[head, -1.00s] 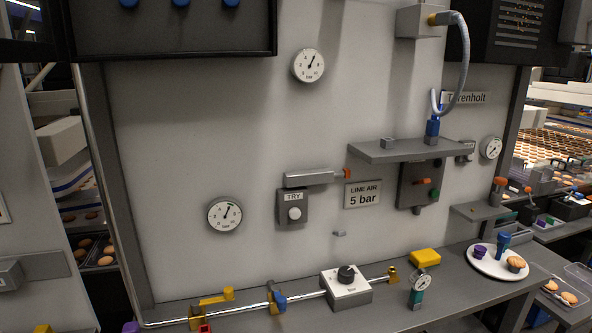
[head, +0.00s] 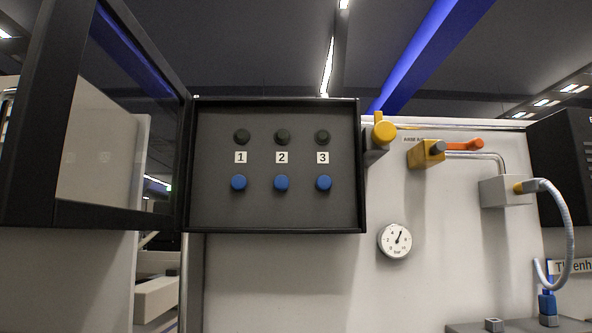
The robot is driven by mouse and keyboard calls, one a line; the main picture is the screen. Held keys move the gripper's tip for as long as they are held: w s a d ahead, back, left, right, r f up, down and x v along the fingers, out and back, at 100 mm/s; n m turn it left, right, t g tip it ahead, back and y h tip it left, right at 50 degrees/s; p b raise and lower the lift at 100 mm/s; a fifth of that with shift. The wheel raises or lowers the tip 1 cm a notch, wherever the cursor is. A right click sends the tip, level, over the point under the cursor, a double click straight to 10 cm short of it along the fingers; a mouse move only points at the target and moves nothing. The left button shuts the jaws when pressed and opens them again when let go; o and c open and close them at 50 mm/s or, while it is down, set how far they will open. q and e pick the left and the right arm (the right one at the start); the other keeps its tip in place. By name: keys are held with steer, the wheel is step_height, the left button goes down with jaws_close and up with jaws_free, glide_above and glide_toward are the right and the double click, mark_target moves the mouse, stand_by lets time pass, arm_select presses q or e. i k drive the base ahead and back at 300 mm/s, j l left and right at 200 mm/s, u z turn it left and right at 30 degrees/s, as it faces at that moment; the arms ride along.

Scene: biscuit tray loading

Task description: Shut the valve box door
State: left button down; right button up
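The valve box (head: 275,216) is a dark, shallow box on the upper part of the pale panel. Inside it are several dark round parts in an upper row, labels 1, 2 and 3, and a row of blue knobs (head: 281,183). Its door (head: 172,160), a black frame with a see-through pane, stands wide open. It is hinged at the box's left side and swings out toward me at the left of the head view. Neither of my grippers is in view.
Right of the box are a yellow round knob (head: 385,132), a yellow valve with an orange handle (head: 428,153), and a grey block (head: 506,191) with a curved hose (head: 571,225). A gauge (head: 395,241) sits below right. The space before the box looks clear.

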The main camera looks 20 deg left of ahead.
mark_target(31, 157)
steer(key=k+j, duration=0.1)
steer(key=j, duration=1)
steer(key=k+j, duration=0.15)
steer(key=j, duration=0.4)
